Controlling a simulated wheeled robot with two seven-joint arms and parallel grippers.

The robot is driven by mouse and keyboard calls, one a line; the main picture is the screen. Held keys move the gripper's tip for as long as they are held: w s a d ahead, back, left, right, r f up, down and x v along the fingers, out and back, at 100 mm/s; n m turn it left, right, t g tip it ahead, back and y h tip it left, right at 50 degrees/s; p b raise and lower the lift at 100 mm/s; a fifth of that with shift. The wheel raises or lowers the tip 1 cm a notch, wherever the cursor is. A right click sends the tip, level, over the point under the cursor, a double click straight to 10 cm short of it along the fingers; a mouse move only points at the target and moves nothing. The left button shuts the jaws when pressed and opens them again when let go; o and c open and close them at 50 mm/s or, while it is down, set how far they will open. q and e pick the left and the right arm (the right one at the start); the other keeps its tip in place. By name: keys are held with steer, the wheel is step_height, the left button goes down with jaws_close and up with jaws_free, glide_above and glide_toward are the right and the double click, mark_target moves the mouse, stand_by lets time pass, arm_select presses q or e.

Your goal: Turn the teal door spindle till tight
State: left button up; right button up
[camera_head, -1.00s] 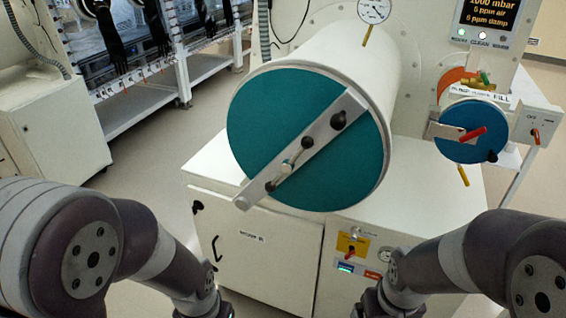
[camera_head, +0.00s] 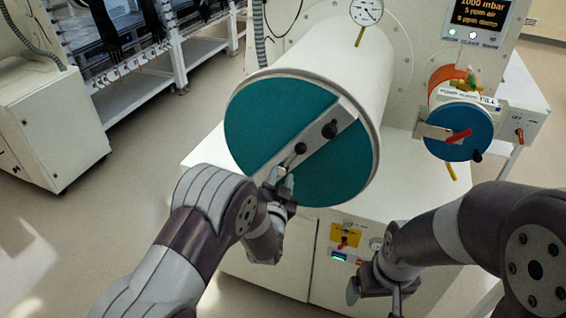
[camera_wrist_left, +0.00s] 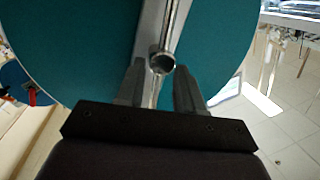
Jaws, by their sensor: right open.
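The round teal door (camera_head: 265,115) closes the front of the big white cylinder, with a pale clamp bar (camera_head: 312,143) slanting across it. The spindle (camera_head: 299,149) sits at the middle of the bar, and its metal handle runs down-left, partly hidden by my left gripper (camera_head: 279,177). In the left wrist view the handle's round end (camera_wrist_left: 161,63) lies at the tips of my left gripper (camera_wrist_left: 161,72), between its two parted fingers, with gaps showing. My right gripper (camera_head: 372,292) is open and empty, low in front of the cabinet.
A smaller blue door (camera_head: 455,145) with a red handle is at the right. A cabinet panel with a yellow plate (camera_head: 345,235) is below. Open floor lies at the left.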

mark_target(282, 170)
arm_select(q)
steer(key=w, duration=0.4)
steer(key=shift+d+p, duration=0.35)
steer(key=shift+p, duration=0.05)
